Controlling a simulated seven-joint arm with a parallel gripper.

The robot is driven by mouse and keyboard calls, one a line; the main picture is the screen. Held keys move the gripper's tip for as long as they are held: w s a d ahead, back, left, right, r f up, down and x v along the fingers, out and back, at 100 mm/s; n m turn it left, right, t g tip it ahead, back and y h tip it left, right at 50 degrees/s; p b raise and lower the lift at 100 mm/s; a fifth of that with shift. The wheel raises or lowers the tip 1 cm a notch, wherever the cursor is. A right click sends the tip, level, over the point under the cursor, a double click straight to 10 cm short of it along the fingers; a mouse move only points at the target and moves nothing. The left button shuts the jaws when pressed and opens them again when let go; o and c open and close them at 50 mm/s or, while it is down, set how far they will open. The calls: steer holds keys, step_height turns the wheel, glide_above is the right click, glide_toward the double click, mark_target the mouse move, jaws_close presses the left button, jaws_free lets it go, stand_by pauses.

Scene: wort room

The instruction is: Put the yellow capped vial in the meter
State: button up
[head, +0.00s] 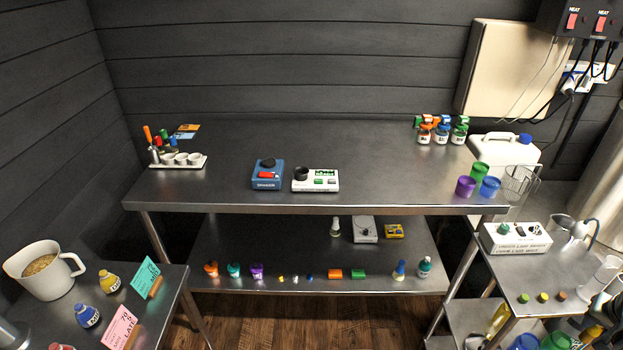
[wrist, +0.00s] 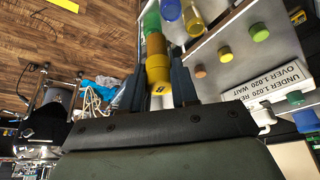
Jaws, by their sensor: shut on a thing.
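My gripper (wrist: 158,86) is shut on the yellow capped vial (wrist: 157,68) in the wrist view. The yellow cap lies between the two dark fingers, and the amber body points away from my palm. In the head view the gripper is at the lower right corner, small and partly cut off. A white device with a black round well and green display (head: 323,181), which looks like the meter, stands on the large steel table, far to the left of my gripper. No vial shows in its well. The meter is not seen in the wrist view.
A blue device (head: 267,175) stands just left of the meter. Purple, green and blue cups (head: 466,187) stand at the table's right end. The right side table holds a white labelled box (head: 515,238) and small caps (head: 541,297). The table front around the meter is clear.

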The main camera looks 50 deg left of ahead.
stand_by(0.4)
steer(key=a+n, duration=0.1)
steer(key=a, duration=0.8)
steer(key=s+a+r+n+y, duration=0.1)
steer(key=a, duration=0.4)
steer(key=shift+s+a+n, duration=0.1)
steer(key=shift+n, duration=0.2)
steer(key=s+a+r+n+y, duration=0.1)
steer(key=a+r+n, duration=0.1)
steer(key=a, duration=1)
steer(key=s+a+r+n+y, duration=0.1)
steer(key=s+a+r+n, duration=0.1)
steer(key=a, duration=1)
step_height(320, 180, up, 14)
steer(key=r+n+g+y, duration=0.1)
steer(key=n+g, duration=0.2)
steer(key=n, duration=0.4)
glide_above(298, 169)
steer(key=d, duration=0.2)
steer(key=f+n, duration=0.1)
steer(key=f, duration=0.4)
steer(key=f+n, duration=0.1)
steer(key=f, duration=0.4)
steer(key=shift+s+a+f, duration=0.1)
steer(key=shift+s+f, duration=0.1)
steer(key=shift+f, duration=0.15)
steer(key=shift+f, duration=0.35)
steer(key=o, duration=0.9)
